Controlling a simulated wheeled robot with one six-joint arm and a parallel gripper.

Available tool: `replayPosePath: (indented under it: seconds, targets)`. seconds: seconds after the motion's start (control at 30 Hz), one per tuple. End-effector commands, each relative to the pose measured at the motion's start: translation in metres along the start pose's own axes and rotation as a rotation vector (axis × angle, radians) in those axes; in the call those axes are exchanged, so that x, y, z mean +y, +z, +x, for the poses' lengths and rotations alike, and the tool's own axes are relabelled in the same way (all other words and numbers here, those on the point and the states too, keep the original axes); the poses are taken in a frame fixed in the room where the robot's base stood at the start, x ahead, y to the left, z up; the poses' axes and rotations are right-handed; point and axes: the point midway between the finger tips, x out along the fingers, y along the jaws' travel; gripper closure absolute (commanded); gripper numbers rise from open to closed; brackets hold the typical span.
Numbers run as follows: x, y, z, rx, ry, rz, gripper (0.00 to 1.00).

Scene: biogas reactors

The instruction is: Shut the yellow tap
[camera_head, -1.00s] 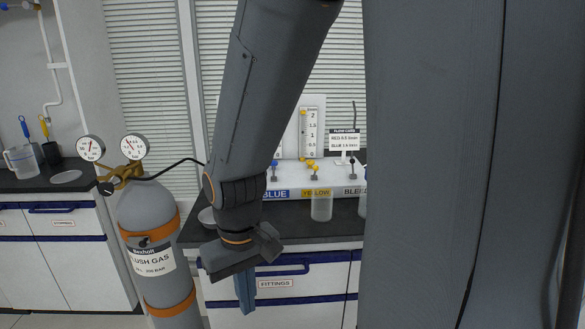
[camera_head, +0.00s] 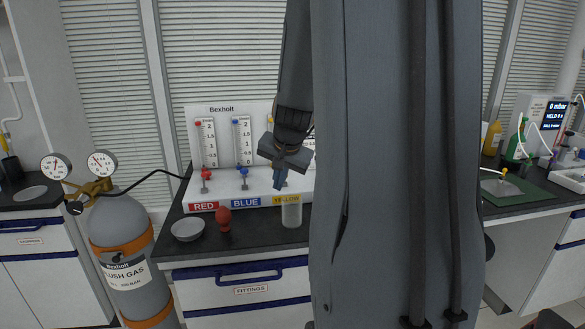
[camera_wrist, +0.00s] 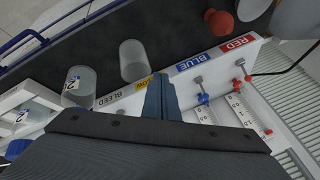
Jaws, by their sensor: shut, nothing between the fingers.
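The yellow tap is hidden behind my gripper and arm in both views; I cannot tell its position. Its yellow label (camera_head: 286,200) shows on the front of the white flow panel (camera_head: 262,186), and partly in the wrist view (camera_wrist: 147,82). My gripper (camera_head: 280,181) is shut and empty, its blue fingers pointing down in front of the panel just above the yellow label. In the wrist view the shut fingers (camera_wrist: 161,97) overlap the panel beside that label. I cannot tell if they touch anything.
The blue tap (camera_head: 243,172) and red tap (camera_head: 206,174) stand left of my gripper. A clear beaker (camera_head: 291,214) stands below the yellow label. A red bulb (camera_head: 224,217) and grey dish (camera_head: 187,230) sit on the dark bench. A gas cylinder (camera_head: 122,250) stands at left.

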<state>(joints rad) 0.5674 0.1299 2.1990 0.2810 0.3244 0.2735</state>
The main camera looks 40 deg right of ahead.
Motion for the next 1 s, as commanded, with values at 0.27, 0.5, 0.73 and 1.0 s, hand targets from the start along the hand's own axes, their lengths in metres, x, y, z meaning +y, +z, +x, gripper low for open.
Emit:
replayPosePath:
  seconds: [0.27,0.5,0.73,1.0]
  targets:
    - [0.037,-0.090,-0.021,0.139,-0.012,0.225,1.00]
    - [0.038,-0.093,-0.021,0.146,-0.014,0.234,1.00]
    - [0.038,-0.093,-0.017,0.144,-0.014,0.233,1.00]
    - [0.038,-0.097,0.021,0.141,-0.012,0.233,1.00]
